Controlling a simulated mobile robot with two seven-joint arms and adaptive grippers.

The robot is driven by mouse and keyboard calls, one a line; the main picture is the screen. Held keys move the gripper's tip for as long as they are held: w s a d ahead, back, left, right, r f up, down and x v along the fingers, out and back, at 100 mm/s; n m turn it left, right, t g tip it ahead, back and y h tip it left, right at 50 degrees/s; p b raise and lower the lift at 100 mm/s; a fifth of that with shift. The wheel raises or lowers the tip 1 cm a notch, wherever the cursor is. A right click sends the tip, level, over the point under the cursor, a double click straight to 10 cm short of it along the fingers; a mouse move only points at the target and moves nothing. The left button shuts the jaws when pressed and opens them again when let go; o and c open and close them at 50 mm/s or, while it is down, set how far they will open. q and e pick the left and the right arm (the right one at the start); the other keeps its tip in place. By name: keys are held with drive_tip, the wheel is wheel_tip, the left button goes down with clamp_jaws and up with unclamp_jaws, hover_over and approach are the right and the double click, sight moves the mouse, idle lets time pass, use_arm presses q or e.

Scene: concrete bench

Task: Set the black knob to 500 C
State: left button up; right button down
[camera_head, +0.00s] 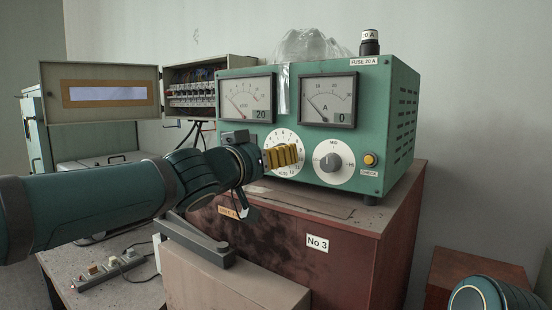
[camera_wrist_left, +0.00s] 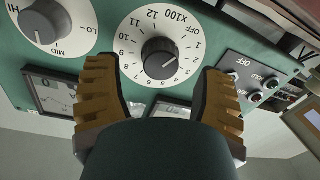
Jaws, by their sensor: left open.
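The black knob (camera_wrist_left: 159,58) sits at the centre of a round white dial (camera_wrist_left: 129,35) marked OFF, 1 to 12 and x100 on the green instrument box. I cannot surely read its pointer. In the head view the dial (camera_head: 284,135) shows around my left gripper (camera_head: 284,156), which hides the knob. My left gripper (camera_wrist_left: 160,95) is open, its two yellow ribbed fingers apart on either side of the knob in the wrist view. Contact with the knob cannot be made out. My right gripper is not in view.
A second dark knob (camera_head: 331,162), marked HI, MID and LO, is right of the dial, with a yellow CHECK button (camera_head: 369,160) beyond. Two meters (camera_head: 327,99) sit above. An open fuse cabinet (camera_head: 190,92) is at left. The box stands on a reddish cabinet (camera_head: 345,245).

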use_arm(q)
drive_tip(key=shift+x, duration=1)
clamp_jaws()
